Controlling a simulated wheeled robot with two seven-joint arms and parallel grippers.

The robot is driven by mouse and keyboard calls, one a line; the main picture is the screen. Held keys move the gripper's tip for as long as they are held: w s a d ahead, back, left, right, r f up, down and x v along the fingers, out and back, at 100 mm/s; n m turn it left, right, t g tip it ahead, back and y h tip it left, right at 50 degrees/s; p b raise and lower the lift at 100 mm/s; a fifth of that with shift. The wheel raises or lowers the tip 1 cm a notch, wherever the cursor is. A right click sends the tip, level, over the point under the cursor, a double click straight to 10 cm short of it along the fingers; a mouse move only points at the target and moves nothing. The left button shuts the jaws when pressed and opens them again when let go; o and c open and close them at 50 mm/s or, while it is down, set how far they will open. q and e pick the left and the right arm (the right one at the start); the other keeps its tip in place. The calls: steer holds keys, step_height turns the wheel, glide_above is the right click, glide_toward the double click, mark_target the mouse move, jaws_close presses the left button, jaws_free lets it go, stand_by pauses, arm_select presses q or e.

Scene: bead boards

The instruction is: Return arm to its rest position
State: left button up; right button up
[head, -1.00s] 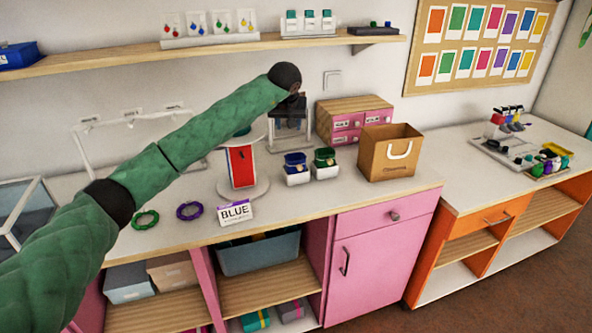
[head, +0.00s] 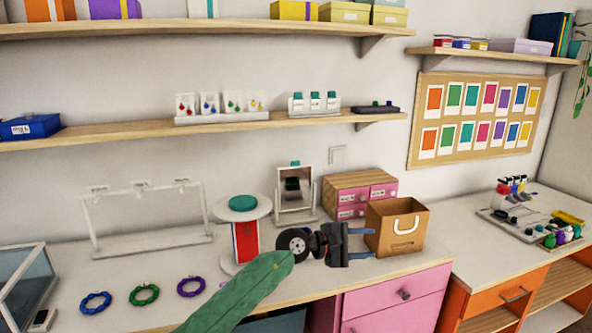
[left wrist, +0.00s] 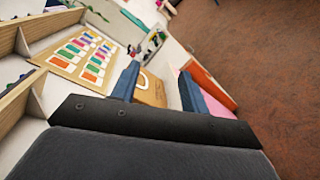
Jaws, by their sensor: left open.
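My left gripper (head: 361,243) is in front of the pink drawer unit, over the white counter, with its fingers pointing right toward the brown paper bag (head: 394,232). Its two blue fingers are apart with nothing between them. In the left wrist view the open fingers (left wrist: 157,88) show the paper bag (left wrist: 151,90) beyond them. My green left arm rises from the bottom middle of the head view. My right gripper is not in view.
Blue, green and purple bead rings (head: 191,287) lie on the counter at left. A red and white stand with a teal top (head: 243,203), a small mirror (head: 295,190) and a wooden box with pink drawers (head: 352,181) stand behind the arm. Shelves (head: 140,130) run along the wall.

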arm_select(q)
steer(key=s+a+n+t+y, duration=0.1)
steer(key=s+a+n+t, duration=0.1)
steer(key=a+n+t, duration=0.9)
steer(key=s+a+n+t+y, duration=0.25)
steer(key=n+t, duration=0.25)
steer(key=n, duration=1.2)
steer(key=s+a+f+n+g+y, duration=0.1)
steer(key=s+a+f+n+y, duration=0.3)
steer(key=a+f+n+y, duration=0.55)
steer(key=s+a+f+n+g+y, duration=0.2)
steer(key=s+a+f+n+y, duration=0.25)
steer(key=a+f+n, duration=0.6)
steer(key=s+a+f+n+g, duration=0.4)
steer(key=s+f+n+g, duration=0.25)
steer(key=s+n, duration=0.4)
steer(key=s+a+f+n+g+h, duration=0.1)
steer(key=s+f+n+g, duration=0.2)
steer(key=s, duration=0.7)
steer(key=s+a+f+n+g+h, duration=0.1)
steer(key=s+f+g, duration=0.3)
steer(key=s, duration=0.7)
steer(key=s+d+f, duration=0.1)
steer(key=d+f, duration=0.1)
steer(key=f, duration=1.2)
steer(key=s+d+f+g, duration=0.1)
steer(key=d+f, duration=0.2)
steer(key=f, duration=1.2)
steer(key=shift+s, duration=0.15)
